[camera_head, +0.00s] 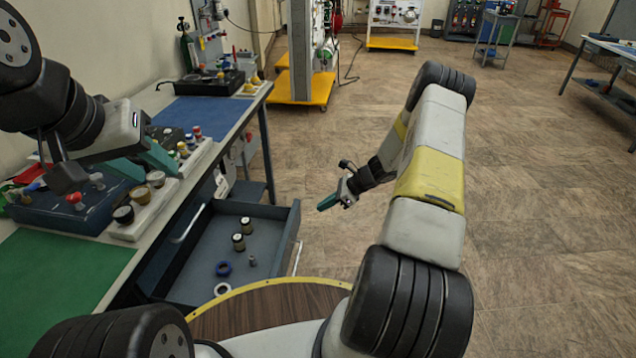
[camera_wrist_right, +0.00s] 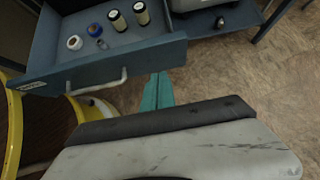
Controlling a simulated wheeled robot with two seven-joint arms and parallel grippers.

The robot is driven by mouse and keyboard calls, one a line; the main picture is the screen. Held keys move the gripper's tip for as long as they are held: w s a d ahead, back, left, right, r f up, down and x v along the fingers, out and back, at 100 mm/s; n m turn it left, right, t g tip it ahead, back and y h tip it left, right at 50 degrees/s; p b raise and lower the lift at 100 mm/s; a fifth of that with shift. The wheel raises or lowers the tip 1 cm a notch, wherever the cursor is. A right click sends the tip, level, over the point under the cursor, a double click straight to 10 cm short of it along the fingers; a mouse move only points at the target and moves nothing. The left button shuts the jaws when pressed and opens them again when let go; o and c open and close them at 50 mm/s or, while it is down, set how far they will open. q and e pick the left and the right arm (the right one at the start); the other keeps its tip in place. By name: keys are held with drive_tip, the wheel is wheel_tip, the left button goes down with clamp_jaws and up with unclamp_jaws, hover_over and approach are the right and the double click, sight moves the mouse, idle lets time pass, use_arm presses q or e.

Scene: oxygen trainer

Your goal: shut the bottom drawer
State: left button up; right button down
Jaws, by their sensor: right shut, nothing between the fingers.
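The open drawer (camera_head: 205,275) is pulled out from under the workbench, with its blue-grey front panel (camera_head: 289,240) facing right. The wrist view shows the front panel (camera_wrist_right: 110,63) with a label and a light bar handle (camera_wrist_right: 95,84). Two dark-lidded jars, a blue ring, a white ring and a small metal piece lie inside. My right gripper (camera_head: 328,203) is shut and empty, just off the far end of the drawer front. Its teal fingers (camera_wrist_right: 158,92) are together, apart from the handle. My left gripper (camera_head: 156,172) is over the bench, its teal fingers apart.
Another bar handle (camera_head: 188,225) shows on the bench side above the drawer. The workbench holds a blue tray (camera_head: 75,210), a green mat (camera_head: 55,270) and small fittings. A round wooden top with a yellow rim (camera_head: 265,309) stands close to the drawer.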

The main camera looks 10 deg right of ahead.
sight(297, 213)
drive_tip(key=shift+w+a+f, duration=0.45)
drive_tip(key=shift+a+f, duration=0.05)
drive_tip(key=shift+a, duration=0.55)
drive_tip(key=shift+w+a+f, duration=0.45)
drive_tip(key=shift+a, duration=0.65)
drive_tip(key=shift+w+a+f, duration=0.45)
drive_tip(key=shift+a+f, duration=0.05)
drive_tip(key=shift+a, duration=0.55)
drive_tip(key=shift+a, duration=0.1)
